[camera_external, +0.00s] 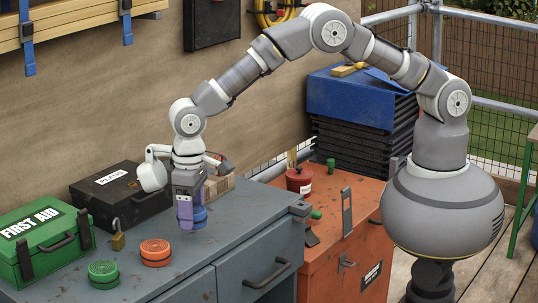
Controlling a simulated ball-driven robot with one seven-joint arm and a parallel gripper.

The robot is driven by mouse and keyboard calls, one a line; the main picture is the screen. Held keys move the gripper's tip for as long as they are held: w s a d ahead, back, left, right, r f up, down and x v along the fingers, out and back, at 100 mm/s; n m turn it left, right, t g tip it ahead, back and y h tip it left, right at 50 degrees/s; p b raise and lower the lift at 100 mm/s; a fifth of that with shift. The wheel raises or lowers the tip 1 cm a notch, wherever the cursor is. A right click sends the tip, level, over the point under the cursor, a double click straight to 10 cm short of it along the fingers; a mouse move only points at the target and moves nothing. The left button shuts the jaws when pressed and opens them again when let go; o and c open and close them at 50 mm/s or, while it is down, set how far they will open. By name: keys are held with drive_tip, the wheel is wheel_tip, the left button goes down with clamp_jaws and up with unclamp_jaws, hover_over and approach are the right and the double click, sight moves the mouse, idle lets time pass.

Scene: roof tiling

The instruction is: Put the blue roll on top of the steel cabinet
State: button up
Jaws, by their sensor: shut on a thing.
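The blue roll (199,217) is between the fingers of my gripper (187,213), which points straight down. My gripper is shut on it and hides part of it. The roll is over the grey-blue steel cabinet (228,229), towards the middle of its top. I cannot tell whether the roll's underside touches the top or hangs just above it.
The cabinet top's right front is clear.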

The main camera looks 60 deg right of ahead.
wheel_tip(320, 180, down, 4)
drive_tip(key=shift+w+a+r+b, duration=0.1)
drive_tip(key=shift+b, duration=0.75)
drive_tip(key=shift+r, duration=0.1)
drive_tip(key=o, duration=1.1)
